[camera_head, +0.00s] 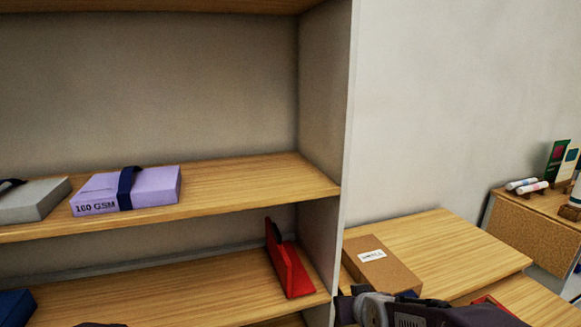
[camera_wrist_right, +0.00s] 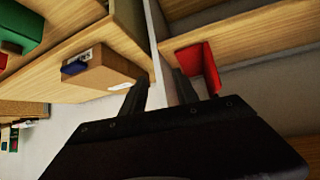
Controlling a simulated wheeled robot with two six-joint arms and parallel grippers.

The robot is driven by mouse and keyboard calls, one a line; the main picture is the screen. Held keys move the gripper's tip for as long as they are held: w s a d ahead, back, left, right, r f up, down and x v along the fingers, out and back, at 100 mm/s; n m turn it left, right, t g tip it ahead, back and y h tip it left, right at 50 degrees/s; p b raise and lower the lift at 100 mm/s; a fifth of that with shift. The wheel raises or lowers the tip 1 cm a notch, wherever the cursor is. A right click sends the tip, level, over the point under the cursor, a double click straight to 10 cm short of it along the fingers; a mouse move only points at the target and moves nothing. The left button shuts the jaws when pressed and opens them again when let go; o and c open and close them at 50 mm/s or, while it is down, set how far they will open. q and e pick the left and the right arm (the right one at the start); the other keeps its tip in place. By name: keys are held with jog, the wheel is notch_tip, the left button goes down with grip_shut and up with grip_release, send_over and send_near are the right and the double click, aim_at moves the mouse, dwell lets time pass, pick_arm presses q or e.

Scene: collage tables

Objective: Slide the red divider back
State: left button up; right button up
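The red divider (camera_head: 290,272), an L-shaped bookend, stands upright on the lower shelf (camera_head: 190,290) near its right end wall. A dark piece shows behind its upright. In the right wrist view the divider (camera_wrist_right: 207,66) appears just beside the right-hand finger, outside the gap between the fingers. I cannot tell whether they touch. My right gripper (camera_wrist_right: 158,88) is open with nothing between its fingers. In the head view it (camera_head: 345,303) is at the bottom, by the shelf's right side panel. My left gripper is not clearly in view; only a dark sliver shows at the bottom edge.
A purple paper pack (camera_head: 150,188) and a grey pack (camera_head: 32,200) lie on the upper shelf. A dark blue pack (camera_head: 15,306) lies lower left. A brown box (camera_head: 382,268) sits on a wooden table right of the shelf. The lower shelf's middle is clear.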

jog(key=s+d+f+g, duration=0.1)
jog(key=s+f+g, duration=0.2)
jog(key=s, duration=0.3)
jog(key=s+d+f+m+g, duration=0.1)
jog(key=s+f+g, duration=0.1)
jog(key=s+f, duration=0.2)
jog(key=s+d+f+g+p, duration=0.1)
jog(key=s+d+f+g, duration=0.1)
jog(key=s, duration=0.7)
jog(key=shift+s+f+g+h, duration=0.3)
jog(key=shift+f+g+h, duration=0.1)
jog(key=shift+f+g, duration=0.4)
jog(key=shift+w+a, duration=0.1)
jog(key=shift+m, duration=0.3)
